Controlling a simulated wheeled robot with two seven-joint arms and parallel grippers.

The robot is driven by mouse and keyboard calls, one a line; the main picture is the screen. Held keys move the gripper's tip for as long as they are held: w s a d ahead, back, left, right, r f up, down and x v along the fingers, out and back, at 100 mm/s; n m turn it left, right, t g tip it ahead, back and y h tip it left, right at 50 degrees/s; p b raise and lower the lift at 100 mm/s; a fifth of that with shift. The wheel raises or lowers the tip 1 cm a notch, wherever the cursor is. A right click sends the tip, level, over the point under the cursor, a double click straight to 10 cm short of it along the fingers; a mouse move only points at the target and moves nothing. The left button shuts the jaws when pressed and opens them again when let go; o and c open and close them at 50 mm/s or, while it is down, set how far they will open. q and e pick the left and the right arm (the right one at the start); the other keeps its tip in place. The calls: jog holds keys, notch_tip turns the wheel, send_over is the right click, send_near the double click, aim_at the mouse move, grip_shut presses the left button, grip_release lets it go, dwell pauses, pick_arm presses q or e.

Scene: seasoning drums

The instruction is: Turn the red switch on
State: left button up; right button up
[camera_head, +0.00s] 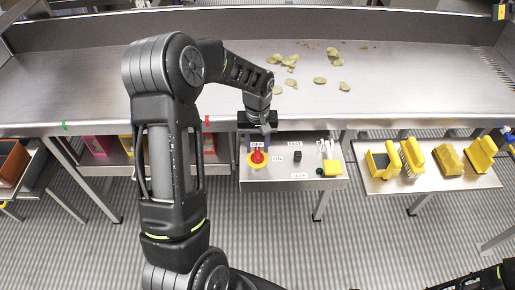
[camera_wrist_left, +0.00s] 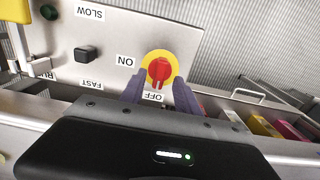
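The red switch (camera_head: 257,157) is a red knob on a yellow disc, on a grey panel (camera_head: 290,172) below the conveyor. In the left wrist view the knob (camera_wrist_left: 159,70) has its handle turned toward the OFF label (camera_wrist_left: 153,97); the ON label (camera_wrist_left: 125,61) is beside the disc. My left gripper (camera_head: 259,139) is at the panel's upper left, over the OFF side of the switch. In the left wrist view its two purple fingers (camera_wrist_left: 157,88) are apart, one on each side of the OFF label, with nothing held between them. My right gripper does not show.
A black knob (camera_head: 297,156) and a green button (camera_head: 320,171) are on the same panel. A yellow holder (camera_head: 332,167) stands at its right end. A side shelf (camera_head: 430,182) carries several yellow tools. Chips (camera_head: 320,81) lie on the steel conveyor (camera_head: 200,100).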

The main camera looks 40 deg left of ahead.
aim_at(257, 155)
pick_arm(q)
jog(key=shift+f, duration=1.35)
grip_shut()
